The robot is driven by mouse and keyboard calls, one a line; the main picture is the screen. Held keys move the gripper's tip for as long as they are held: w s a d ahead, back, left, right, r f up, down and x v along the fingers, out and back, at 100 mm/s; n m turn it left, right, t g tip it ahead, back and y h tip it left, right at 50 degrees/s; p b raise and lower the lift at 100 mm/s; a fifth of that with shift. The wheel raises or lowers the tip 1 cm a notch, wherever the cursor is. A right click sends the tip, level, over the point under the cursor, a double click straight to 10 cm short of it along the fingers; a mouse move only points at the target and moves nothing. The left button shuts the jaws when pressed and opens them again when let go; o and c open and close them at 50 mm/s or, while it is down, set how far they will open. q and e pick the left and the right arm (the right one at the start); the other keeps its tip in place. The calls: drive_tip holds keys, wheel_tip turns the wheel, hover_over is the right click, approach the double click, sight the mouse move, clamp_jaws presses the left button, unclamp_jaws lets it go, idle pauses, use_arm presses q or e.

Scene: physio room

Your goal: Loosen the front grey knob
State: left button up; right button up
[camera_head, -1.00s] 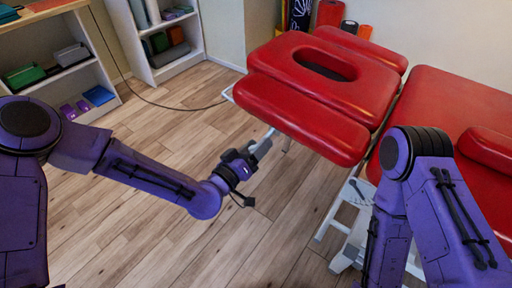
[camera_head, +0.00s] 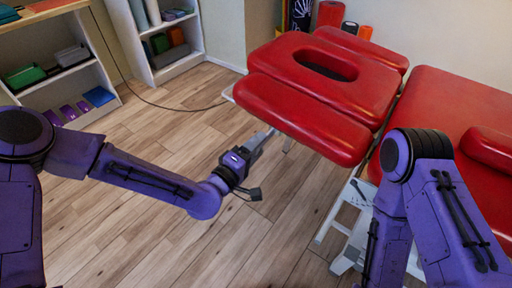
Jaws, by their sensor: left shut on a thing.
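The treatment table's red headrest section (camera_head: 330,72) has a dark oval face hole and a red side pad (camera_head: 300,118) along its near edge. My left gripper (camera_head: 266,136) reaches to the underside of that pad at its left part. It is shut, and its fingertips are partly hidden by the pad and by the gripper's own body. The front grey knob is not clearly visible; it is hidden at the fingertips, under the pad's edge. My right arm stands in front of the table at the right, and its gripper is out of view.
The table's main red cushion (camera_head: 450,105) and white metal frame (camera_head: 345,228) are on the right, close to my right arm. White shelves (camera_head: 178,61) stand at the back left. A dark cable (camera_head: 165,106) crosses the floor. The wooden floor (camera_head: 200,240) in front is clear.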

use_arm(q)
drive_tip(key=shift+n, duration=0.3)
drive_tip(key=o, duration=1.1)
drive_tip(key=shift+c, duration=0.2)
drive_tip(key=v, duration=1)
drive_tip(key=shift+s+a, duration=0.2)
drive_tip(key=shift+s, duration=0.05)
